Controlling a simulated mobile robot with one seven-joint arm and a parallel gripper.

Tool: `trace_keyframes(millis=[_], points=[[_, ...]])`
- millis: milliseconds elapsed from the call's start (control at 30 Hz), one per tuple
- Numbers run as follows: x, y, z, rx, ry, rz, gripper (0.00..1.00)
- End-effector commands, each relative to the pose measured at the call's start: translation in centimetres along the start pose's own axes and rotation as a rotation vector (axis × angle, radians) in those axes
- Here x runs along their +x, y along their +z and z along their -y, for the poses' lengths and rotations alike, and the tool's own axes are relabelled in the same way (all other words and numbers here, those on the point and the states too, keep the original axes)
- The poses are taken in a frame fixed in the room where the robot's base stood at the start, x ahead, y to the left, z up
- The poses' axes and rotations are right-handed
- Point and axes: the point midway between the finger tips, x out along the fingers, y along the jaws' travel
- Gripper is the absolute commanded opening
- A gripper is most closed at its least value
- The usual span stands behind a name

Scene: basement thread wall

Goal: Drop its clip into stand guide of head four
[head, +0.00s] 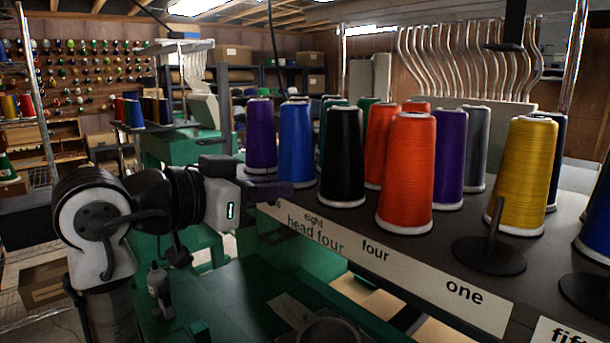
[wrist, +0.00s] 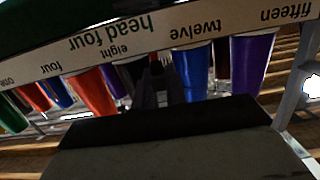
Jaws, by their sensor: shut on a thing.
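My gripper (head: 284,188) is at the front edge of the thread stand, beside the blue and black cones. In the wrist view my gripper (wrist: 155,75) points at the stand near the labels "eight" and "twelve". Its fingers are shut on a small dark thing, taken as the clip, which is too dark to make out. The stand's label strip (head: 345,250) reads "head four" with "eight", "four" and "one". The strip also shows upside down in the wrist view (wrist: 215,28). No guide of the stand can be made out clearly, and no thread is visible at the gripper.
A black cone (head: 341,150), a blue cone (head: 296,140), a purple cone (head: 261,135), an orange cone (head: 407,165) and a yellow cone (head: 527,170) stand close together on the stand. An empty black spool holder (head: 488,257) is at right. Bent metal tubes (head: 465,60) rise behind.

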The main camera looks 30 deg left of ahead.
Motion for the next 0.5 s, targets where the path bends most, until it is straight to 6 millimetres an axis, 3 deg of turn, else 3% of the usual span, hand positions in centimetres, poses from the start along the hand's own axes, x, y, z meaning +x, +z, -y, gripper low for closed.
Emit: trace_keyframes(millis=[233, 500], points=[[-0.4, 0.1, -0.1, -0.001, -0.002, 0.000, 0.00], [0.0, 2.4, -0.1, -0.002, -0.001, 0.001, 0.00]])
